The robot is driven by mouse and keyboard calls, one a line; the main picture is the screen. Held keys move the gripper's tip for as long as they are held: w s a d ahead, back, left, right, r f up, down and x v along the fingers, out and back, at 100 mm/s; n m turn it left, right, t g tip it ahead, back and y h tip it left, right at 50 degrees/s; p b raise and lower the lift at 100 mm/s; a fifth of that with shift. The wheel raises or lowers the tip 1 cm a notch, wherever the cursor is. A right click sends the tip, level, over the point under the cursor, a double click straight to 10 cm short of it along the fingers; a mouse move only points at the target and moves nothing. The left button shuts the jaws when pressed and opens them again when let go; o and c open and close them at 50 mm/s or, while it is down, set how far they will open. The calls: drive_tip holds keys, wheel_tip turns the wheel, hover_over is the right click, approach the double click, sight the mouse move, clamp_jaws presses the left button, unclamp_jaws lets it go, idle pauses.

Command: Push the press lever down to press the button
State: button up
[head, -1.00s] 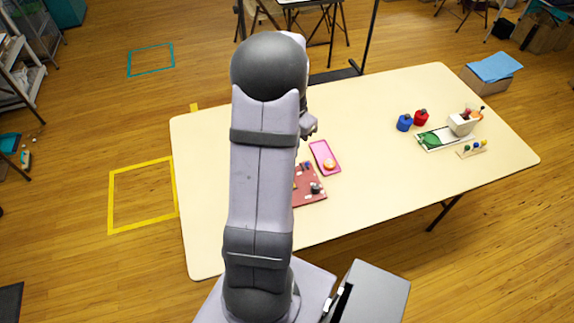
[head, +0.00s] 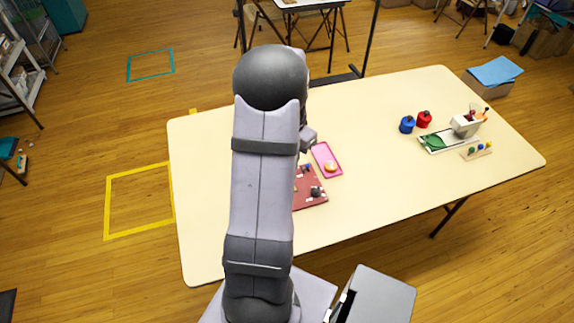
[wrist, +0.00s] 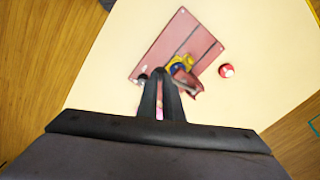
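A dark red board (head: 312,201) lies on the table, partly hidden behind my arm in the head view. It also shows in the wrist view (wrist: 160,53), with a yellow piece (wrist: 186,60), a blue part (wrist: 179,69) and a reddish lever-like piece (wrist: 192,86) crowded near its edge. I cannot tell for sure which part is the button. My gripper (wrist: 161,72) has its dark fingertips together, overlapping the board's near edge in the wrist view, just left of the blue part. No held thing shows at the tips. Contact with the lever cannot be told.
A pink tray (head: 322,152) with an orange-and-white item (head: 330,166) lies beside the board. A red disc (wrist: 226,70) is on the table near it. Blue (head: 407,125) and red (head: 424,119) containers and a green-leaf tray stand right. The middle of the table is clear.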

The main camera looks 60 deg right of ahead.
drive_tip(key=shift+s+a+f+b, duration=0.2)
drive_tip(key=shift+s+a+f, duration=0.05)
drive_tip(key=shift+f, duration=0.3)
drive_tip(key=shift+s+a+f+b, duration=0.2)
drive_tip(key=shift+f, duration=0.3)
idle(1.4)
drive_tip(key=shift+s+a+f+b, duration=0.1)
drive_tip(key=shift+a+f+b, duration=0.1)
drive_tip(key=shift+f, duration=0.3)
drive_tip(key=shift+s+a+f+b, duration=0.1)
drive_tip(key=shift+s+f+b, duration=0.05)
drive_tip(key=shift+f, duration=0.35)
drive_tip(key=shift+s+a+f+b, duration=0.1)
drive_tip(key=shift+f+b, duration=0.1)
drive_tip(key=shift+f, duration=0.3)
idle(2.2)
wheel_tip(320, 180, up, 9)
drive_tip(key=p, duration=0.7)
drive_tip(key=shift+f, duration=0.15)
idle(0.3)
